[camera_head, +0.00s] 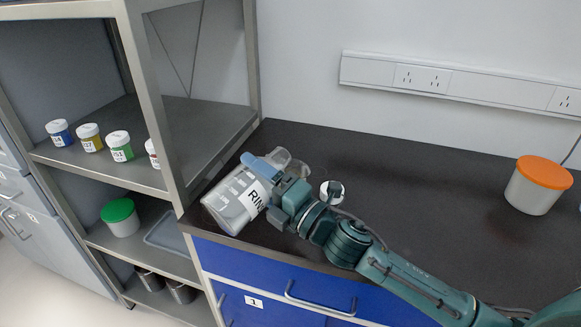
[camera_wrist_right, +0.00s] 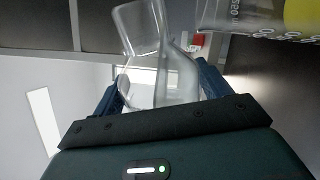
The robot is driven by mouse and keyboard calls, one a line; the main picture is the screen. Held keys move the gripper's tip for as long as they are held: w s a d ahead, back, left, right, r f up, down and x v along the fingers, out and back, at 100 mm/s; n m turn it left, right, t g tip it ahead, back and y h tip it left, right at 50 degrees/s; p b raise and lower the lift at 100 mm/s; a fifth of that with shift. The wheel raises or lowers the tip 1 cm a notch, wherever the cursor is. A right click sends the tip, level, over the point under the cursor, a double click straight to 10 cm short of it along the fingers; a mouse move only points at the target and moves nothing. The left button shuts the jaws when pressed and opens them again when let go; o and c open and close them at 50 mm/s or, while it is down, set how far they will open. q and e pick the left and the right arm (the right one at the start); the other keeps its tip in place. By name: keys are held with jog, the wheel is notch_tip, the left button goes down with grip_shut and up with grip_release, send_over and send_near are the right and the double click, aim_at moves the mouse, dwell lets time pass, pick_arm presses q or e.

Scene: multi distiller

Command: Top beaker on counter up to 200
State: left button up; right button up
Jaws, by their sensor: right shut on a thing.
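A clear container with graduation marks (camera_head: 232,196) is at the counter's left front corner, with a white label reading "RIN". My right gripper (camera_head: 278,186) is beside it and covers part of the label. In the right wrist view, the gripper (camera_wrist_right: 160,92) is shut on a clear glass vessel (camera_wrist_right: 143,30) with a narrower neck. A graduated beaker (camera_wrist_right: 250,15) with a yellow area shows at that view's upper right, apart from the fingers. In the head view I cannot clearly separate the held vessel from the container. My left gripper is not in view.
A white-lidded jar (camera_head: 332,190) stands behind my right arm. An orange-lidded tub (camera_head: 538,184) is at the counter's far right. Several labelled jars (camera_head: 90,138) stand on the left shelf. The middle of the counter (camera_head: 430,180) is clear.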

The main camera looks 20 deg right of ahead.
jog(key=shift+w+d+r+m+p, duration=0.2)
jog(key=shift+r+m+p, duration=0.1)
jog(key=shift+r+m, duration=0.15)
jog(key=shift+r+m+t+p, duration=0.15)
jog(key=shift+r+m+p, duration=0.1)
jog(key=shift+m+p, duration=0.25)
jog(key=shift+r+m+t+p, duration=0.15)
jog(key=shift+r+m+p, duration=0.1)
jog(key=shift+m, duration=0.4)
dwell(2.3)
